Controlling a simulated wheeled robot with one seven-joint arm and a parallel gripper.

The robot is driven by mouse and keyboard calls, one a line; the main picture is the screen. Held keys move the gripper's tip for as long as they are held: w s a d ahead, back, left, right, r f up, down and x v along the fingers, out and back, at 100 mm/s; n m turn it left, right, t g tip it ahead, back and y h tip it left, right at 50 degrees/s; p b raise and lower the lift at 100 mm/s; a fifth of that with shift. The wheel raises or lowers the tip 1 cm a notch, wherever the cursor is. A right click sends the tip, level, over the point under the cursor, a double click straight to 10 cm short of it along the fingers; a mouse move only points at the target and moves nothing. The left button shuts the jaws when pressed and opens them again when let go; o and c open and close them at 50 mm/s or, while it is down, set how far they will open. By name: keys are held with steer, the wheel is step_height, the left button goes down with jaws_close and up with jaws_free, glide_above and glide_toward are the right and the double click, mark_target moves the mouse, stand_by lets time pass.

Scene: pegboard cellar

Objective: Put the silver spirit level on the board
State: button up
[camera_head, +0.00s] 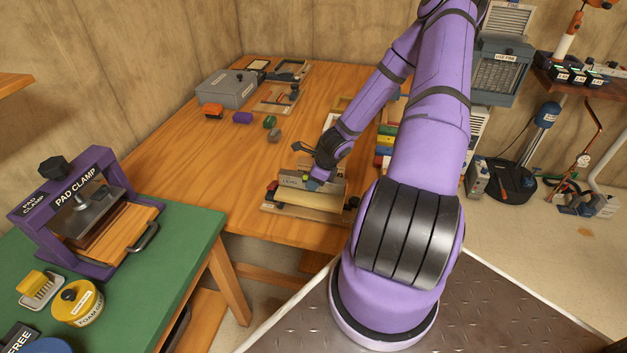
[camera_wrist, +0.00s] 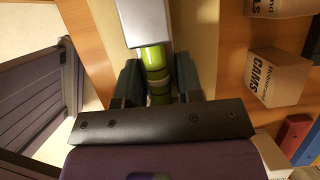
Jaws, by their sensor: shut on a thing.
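My gripper (camera_head: 314,183) is low over the near edge of the wooden table in the head view. In the wrist view its dark fingers (camera_wrist: 157,88) are shut on the green middle of the silver spirit level (camera_wrist: 146,22), whose pale metal end points away from me. In the head view part of the grey level (camera_head: 292,183) shows beside the fingers; the gripper hides the rest. A pale wooden board (camera_head: 308,199) lies directly below, and a tan strip of it (camera_wrist: 197,28) shows beside the level in the wrist view. I cannot tell whether the level touches the board.
Small coloured blocks (camera_head: 243,118) and a grey case (camera_head: 227,88) stand farther back on the table (camera_head: 225,160). Colourful items (camera_head: 385,145) stand right of my gripper. A boxed item (camera_wrist: 279,76) is to the right in the wrist view. A purple pad clamp (camera_head: 75,200) stands on the green bench.

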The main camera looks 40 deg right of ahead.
steer(key=shift+f, duration=0.3)
steer(key=o, duration=1)
